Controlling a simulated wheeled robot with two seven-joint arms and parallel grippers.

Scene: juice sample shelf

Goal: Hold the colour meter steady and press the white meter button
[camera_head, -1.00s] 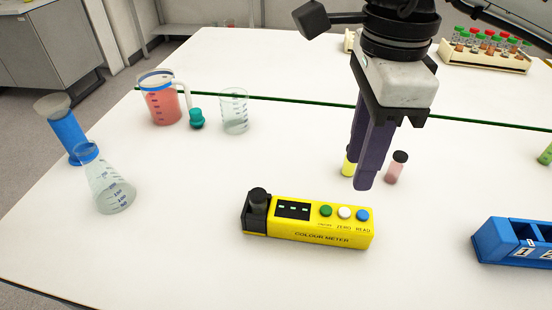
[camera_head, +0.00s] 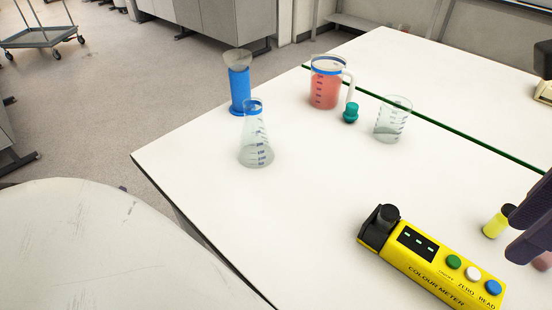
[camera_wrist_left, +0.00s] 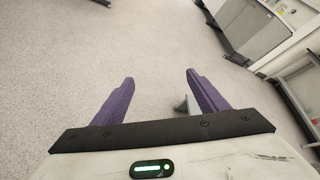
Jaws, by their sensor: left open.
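The yellow colour meter (camera_head: 428,274) lies on the white table at the lower right of the head view, its lower edge close to the picture's edge. Its white button (camera_head: 473,273) sits between a green button (camera_head: 454,262) and a blue button (camera_head: 493,287). My right gripper (camera_head: 512,240) is cut off at the right edge, with purple fingers above and right of the meter, apart from the buttons. Its finger gap cannot be judged. My left gripper (camera_wrist_left: 160,82) shows in the left wrist view, open and empty over the grey floor; it is not seen in the head view.
A yellow vial (camera_head: 496,223) and a partly hidden pink vial (camera_head: 543,262) stand near my right fingers. A flask (camera_head: 256,145), blue cylinder (camera_head: 239,90), red jug (camera_head: 324,88), teal-green stopper (camera_head: 351,112) and beaker (camera_head: 391,122) stand farther back. The table left of the meter is clear.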

